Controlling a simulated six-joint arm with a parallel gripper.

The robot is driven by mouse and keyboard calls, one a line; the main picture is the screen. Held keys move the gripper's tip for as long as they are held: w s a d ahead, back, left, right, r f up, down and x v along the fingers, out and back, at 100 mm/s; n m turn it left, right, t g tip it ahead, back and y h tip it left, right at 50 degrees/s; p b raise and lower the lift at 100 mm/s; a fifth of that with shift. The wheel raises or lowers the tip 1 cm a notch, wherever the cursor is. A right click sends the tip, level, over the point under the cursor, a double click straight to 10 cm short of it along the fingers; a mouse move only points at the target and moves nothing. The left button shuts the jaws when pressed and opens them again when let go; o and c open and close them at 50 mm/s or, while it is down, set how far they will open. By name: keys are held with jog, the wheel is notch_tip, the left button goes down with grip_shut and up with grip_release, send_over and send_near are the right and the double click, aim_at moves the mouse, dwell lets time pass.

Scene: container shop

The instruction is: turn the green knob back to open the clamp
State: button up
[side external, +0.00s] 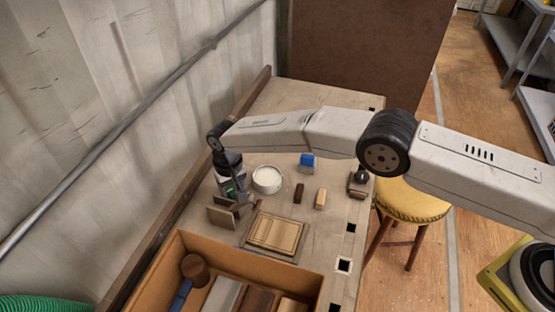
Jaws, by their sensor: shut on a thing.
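My gripper (230,192) points down at the left side of the bench, near the wall. A small patch of the green knob (229,190) shows at its fingertips, and the gripper is shut on it. The fingers hide most of the knob. Just below and beside it is the clamp (221,216), with upright brown plates standing on the bench. The gap between its jaws is too small and too covered to judge.
A white round dish (267,180) stands right of the gripper. A blue-topped block (307,163), small wooden blocks (320,199) and a dark-knobbed stamp (358,184) lie farther right. A wooden panel (276,233) and a filled open box (175,262) are in front.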

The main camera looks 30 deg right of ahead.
aim_at(234, 189)
jog(key=shift+w+r, duration=0.1)
jog(key=shift+w, duration=0.1)
jog(key=o, duration=1.1)
jog(key=shift+o, duration=0.9)
jog(key=shift+s, duration=0.1)
jog(key=shift+a, duration=0.1)
jog(key=shift+r, duration=1.1)
jog(key=shift+d+r, duration=0.15)
jog(key=shift+r, duration=1.3)
jog(key=shift+d+r, duration=0.1)
jog(key=shift+r, duration=1.3)
